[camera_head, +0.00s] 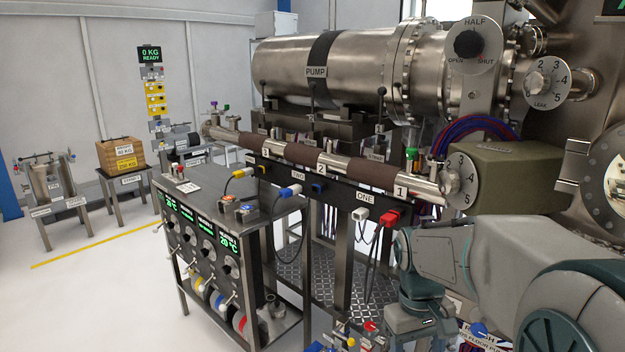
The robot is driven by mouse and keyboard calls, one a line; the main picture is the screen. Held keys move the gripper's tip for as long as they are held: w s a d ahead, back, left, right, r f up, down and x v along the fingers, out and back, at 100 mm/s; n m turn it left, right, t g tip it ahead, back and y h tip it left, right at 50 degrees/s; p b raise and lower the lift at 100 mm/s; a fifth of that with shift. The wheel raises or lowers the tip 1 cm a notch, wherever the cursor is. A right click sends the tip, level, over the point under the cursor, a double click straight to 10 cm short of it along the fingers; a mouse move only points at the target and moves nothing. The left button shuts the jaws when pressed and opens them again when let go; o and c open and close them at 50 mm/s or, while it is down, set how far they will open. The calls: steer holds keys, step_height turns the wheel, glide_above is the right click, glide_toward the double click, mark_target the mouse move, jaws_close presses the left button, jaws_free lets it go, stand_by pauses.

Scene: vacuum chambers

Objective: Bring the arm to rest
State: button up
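My arm (565,265) fills the lower right of the head view. It is grey with dark teal joint covers. It reaches left from the right edge, bends at a joint near the middle right, and a further link (415,300) runs down toward the bottom edge. I cannot make out my gripper; its fingers are not visible, so what it holds, if anything, does not show.
A steel pump (340,70) and a wrapped pipe (320,157) run behind my arm. A box with a numbered dial (459,180) sits just above it. A control cart (245,215) stands left of it. White floor (100,300) is open at far left.

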steer(key=s+a+r+m+t+p, duration=0.2)
steer(key=s+a+r+t+p, duration=0.1)
steer(key=s, duration=0.6)
step_height(320, 180, up, 2)
steer(key=shift+a+r+m+t+y+p, duration=0.2)
steer(key=shift+a+m+t+y+p, duration=0.15)
steer(key=shift+t, duration=0.35)
